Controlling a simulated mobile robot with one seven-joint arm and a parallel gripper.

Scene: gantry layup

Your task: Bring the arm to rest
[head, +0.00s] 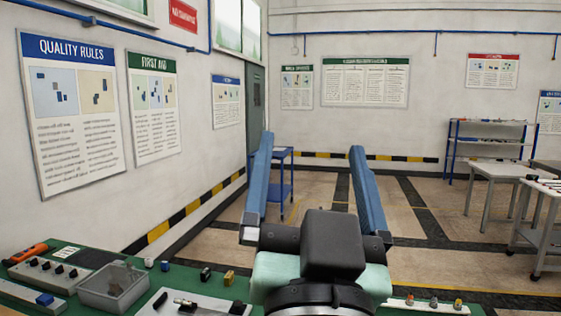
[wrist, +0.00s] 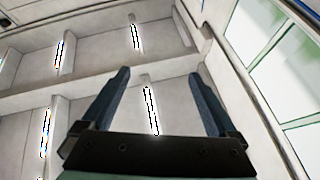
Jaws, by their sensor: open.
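My gripper (head: 314,192) is raised above the green workbench (head: 25,290) in the head view, with its two blue fingers pointing up and apart. It is open and nothing is between the fingers. In the wrist view my gripper (wrist: 161,95) also shows open and empty, with the ceiling and its lights behind it. The gripper body hides part of the bench.
A blue cart (head: 285,185) stands on the floor beyond. Grey tables (head: 500,172) and a shelf (head: 487,135) stand at right.

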